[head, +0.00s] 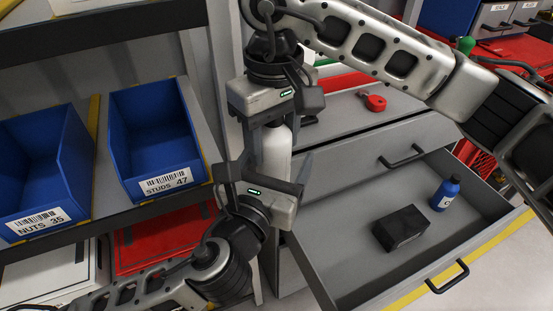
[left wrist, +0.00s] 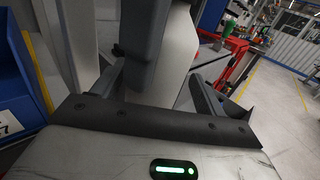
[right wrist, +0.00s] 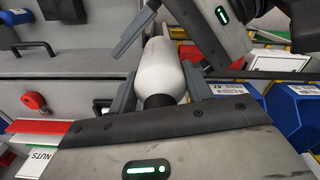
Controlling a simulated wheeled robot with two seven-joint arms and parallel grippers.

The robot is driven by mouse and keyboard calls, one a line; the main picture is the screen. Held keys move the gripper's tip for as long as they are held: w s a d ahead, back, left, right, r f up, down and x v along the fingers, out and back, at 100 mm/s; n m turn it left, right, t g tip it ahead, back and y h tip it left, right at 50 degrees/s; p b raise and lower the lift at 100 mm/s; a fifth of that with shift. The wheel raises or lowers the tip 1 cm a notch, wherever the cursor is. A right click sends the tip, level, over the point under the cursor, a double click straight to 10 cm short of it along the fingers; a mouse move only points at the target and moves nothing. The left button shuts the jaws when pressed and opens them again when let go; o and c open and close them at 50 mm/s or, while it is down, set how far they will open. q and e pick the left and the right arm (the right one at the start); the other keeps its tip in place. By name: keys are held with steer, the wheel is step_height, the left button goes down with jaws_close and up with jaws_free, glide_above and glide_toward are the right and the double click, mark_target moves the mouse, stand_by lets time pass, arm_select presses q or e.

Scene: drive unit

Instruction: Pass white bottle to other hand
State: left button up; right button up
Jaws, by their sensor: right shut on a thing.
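The white bottle (head: 277,150) hangs between my two grippers beside the shelf. My right gripper (head: 275,127) comes from above and is shut on its upper, capped end. In the right wrist view the bottle (right wrist: 160,68) lies between the fingers, its black cap (right wrist: 158,101) toward the palm. My left gripper (head: 277,172) comes from below, its fingers open on either side of the bottle's lower part. In the left wrist view the bottle (left wrist: 160,60) stands between these spread fingers with gaps beside it; a dark right finger partly hides it.
Blue bins (head: 150,130) stand on the shelf at left. At right, an open grey drawer (head: 345,205) holds a black box (head: 401,229) and a blue bottle (head: 445,193). A red tape-like item (head: 375,102) sits on the cabinet top. The shelf edge is close to my left arm.

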arm_select(q)
steer(key=c, duration=1)
steer(key=shift+s+d+r, duration=0.1)
steer(key=shift+c, duration=0.5)
arm_select(e)
steer(key=o, duration=0.8)
steer(key=shift+a, duration=0.1)
steer(key=shift+c, duration=0.2)
steer(key=o, duration=0.5)
steer(key=shift+r, duration=0.15)
